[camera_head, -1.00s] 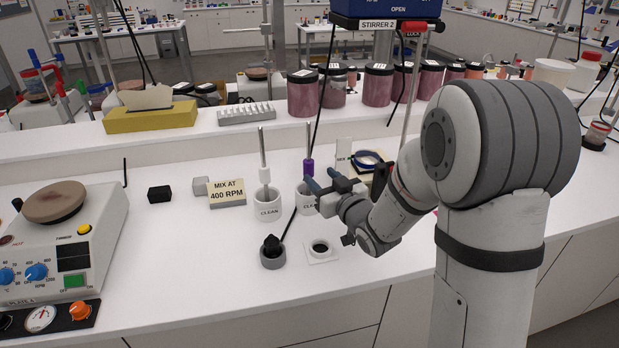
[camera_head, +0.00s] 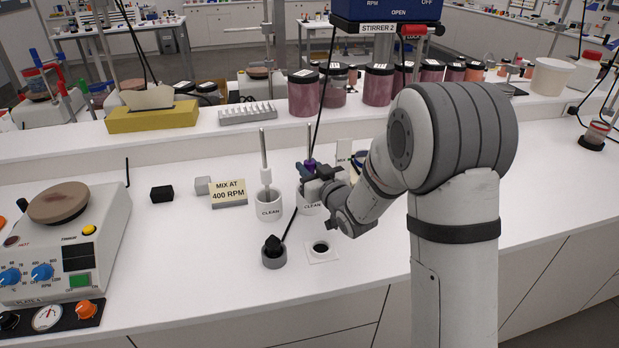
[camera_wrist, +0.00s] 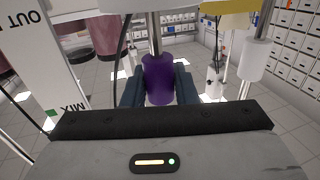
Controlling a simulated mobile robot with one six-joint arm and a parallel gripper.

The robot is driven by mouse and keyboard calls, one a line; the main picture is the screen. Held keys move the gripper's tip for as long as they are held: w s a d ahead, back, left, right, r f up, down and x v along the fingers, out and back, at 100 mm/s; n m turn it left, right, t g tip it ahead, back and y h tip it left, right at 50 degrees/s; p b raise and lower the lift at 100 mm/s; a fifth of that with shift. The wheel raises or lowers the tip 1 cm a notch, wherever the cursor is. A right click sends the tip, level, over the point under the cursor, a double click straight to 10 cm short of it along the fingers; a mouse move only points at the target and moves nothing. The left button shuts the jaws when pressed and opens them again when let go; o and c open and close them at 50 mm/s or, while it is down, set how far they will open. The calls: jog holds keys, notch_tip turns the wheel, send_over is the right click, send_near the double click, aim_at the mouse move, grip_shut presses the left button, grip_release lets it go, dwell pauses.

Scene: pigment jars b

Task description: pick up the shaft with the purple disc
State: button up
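The shaft with the purple disc (camera_head: 309,164) stands upright in the right-hand white holder marked CLEAN (camera_head: 309,205). My gripper (camera_head: 313,172) is at the purple disc, partly covering it in the head view. In the wrist view, the purple disc (camera_wrist: 158,80) lies between the two dark blue fingers of my gripper (camera_wrist: 159,85), one on each side. No clear gap shows between disc and fingers, and I cannot tell whether they press on it. A similar shaft with a white disc (camera_head: 265,177) stands in the left-hand CLEAN holder (camera_head: 268,207).
A dark stand with a leaning rod (camera_head: 273,254) and a white square with a black hole (camera_head: 321,249) are in front. A MIX AT 400 RPM sign (camera_head: 229,193) is to the left. Stirrer 2 (camera_head: 388,12) hangs above. Pigment jars (camera_head: 304,93) line the back shelf.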

grip_shut()
